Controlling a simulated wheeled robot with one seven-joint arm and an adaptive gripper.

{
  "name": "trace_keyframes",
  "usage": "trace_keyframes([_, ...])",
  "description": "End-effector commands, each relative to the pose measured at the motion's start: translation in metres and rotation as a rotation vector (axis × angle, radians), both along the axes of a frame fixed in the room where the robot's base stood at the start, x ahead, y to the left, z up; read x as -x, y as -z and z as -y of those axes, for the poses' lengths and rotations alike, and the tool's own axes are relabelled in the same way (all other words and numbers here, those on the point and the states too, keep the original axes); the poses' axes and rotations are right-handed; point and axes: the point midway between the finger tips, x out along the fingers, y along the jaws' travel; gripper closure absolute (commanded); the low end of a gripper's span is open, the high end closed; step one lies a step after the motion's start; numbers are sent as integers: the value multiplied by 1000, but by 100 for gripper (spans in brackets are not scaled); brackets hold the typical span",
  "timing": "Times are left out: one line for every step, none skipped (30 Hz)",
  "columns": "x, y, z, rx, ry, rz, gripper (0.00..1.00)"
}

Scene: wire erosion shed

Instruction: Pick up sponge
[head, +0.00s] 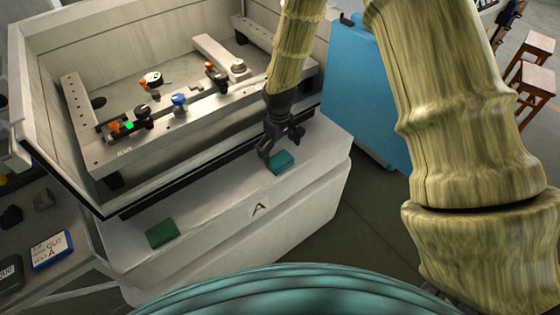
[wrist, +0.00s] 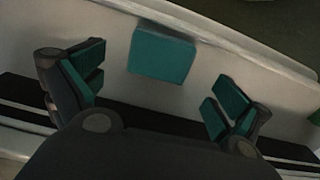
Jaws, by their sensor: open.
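A teal block (head: 280,162), which looks like the sponge, lies on the pale front ledge of the machine, right of the letter A. It also shows in the wrist view (wrist: 162,54), at the upper middle. A dark green block (head: 162,232) lies further left on the same ledge; I cannot tell whether it is a sponge too. My gripper (head: 281,147) is open and empty, close to the teal block. In the wrist view, its teal-padded fingers (wrist: 157,93) stand wide on either side, and the block lies a little beyond their tips. Its gap above the ledge is unclear.
The machine tank (head: 45,90) rises behind the ledge, its clamp rail (head: 190,125) carrying several coloured knobs and fittings. A blue cabinet (head: 365,95) stands to the right. A side table with a labelled box (head: 52,250) is at lower left. The ledge between the blocks is clear.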

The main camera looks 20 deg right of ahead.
Motion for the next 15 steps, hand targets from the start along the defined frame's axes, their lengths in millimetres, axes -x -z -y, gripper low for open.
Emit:
trace_keyframes([0,2,0,0,0,0,0])
trace_keyframes([0,2,0,0,0,0,0])
trace_keyframes([0,3,0,0,0,0,0])
trace_keyframes([0,4,0,0,0,-1,0])
trace_keyframes([0,5,0,0,0,-1,0])
trace_keyframes([-1,7,0,0,0,-1,0])
trace_keyframes([-2,9,-1,0,0,-1,0])
trace_keyframes([-2,11,-1,0,0,-1,0])
trace_keyframes([-2,15,-1,1,0,-2,0])
trace_keyframes([-2,18,-1,1,-1,-3,0])
trace_keyframes([-3,21,-1,1,-1,-2,0])
trace_keyframes([-4,24,-2,1,-1,-2,0])
trace_keyframes([-5,27,-2,1,-1,-2,0])
trace_keyframes([-6,30,-2,0,-1,-1,0])
trace_keyframes([-6,34,-2,0,-1,-1,0])
